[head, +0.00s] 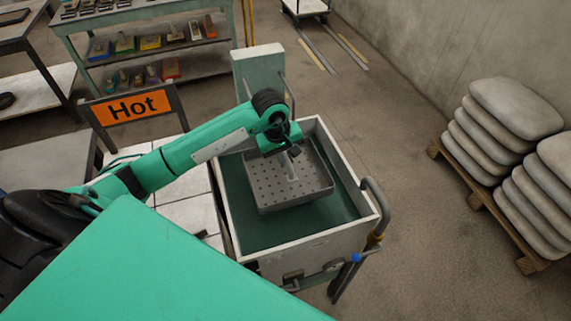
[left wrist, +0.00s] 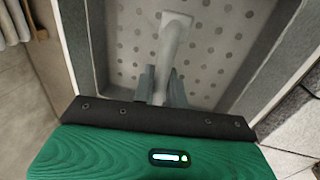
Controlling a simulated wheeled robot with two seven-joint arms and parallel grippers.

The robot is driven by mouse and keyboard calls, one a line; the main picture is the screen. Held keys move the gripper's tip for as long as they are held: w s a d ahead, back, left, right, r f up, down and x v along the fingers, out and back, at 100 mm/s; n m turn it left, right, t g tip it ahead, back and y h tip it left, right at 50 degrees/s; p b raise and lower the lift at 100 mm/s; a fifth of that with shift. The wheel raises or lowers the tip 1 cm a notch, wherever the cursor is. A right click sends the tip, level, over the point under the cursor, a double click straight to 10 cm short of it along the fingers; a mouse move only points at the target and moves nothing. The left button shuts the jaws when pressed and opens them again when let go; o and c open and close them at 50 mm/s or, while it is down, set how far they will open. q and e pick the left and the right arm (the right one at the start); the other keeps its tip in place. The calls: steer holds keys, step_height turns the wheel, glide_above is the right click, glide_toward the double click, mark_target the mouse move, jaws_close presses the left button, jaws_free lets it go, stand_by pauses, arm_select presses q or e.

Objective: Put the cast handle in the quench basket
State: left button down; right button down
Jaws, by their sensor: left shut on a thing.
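The cast handle (head: 290,167) is a pale grey metal bar with a wider end. In the left wrist view the cast handle (left wrist: 172,45) points away from my left gripper (left wrist: 163,88), which is shut on it. In the head view my left gripper (head: 287,151) is over the quench basket (head: 318,192), a grey perforated tray. The basket's holed floor (left wrist: 215,62) lies behind the handle in the wrist view. I cannot tell whether the handle touches the floor. My right gripper is not in view.
The basket is in a pale-walled tank (head: 312,238) with dark green inside. A "Hot" sign (head: 131,107) stands at the left. Shelves (head: 150,62) with castings are at the back. Stacked grey sacks (head: 505,120) sit on a pallet at the right. Floor between tank and sacks is clear.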

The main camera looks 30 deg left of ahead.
arm_select(q)
step_height(320, 180, down, 4)
steer(key=shift+f+p, duration=0.15)
steer(key=shift+p, duration=0.3)
steer(key=shift+f, duration=0.15)
steer(key=c, duration=1.4)
jaws_free()
steer(key=shift+c, duration=0.2)
steer(key=shift+r, duration=0.3)
step_height(320, 180, up, 12)
steer(key=s+a+b, duration=0.1)
steer(key=s+b, duration=0.1)
steer(key=b, duration=0.1)
steer(key=shift+a+f, duration=0.2)
steer(key=shift+f, duration=0.05)
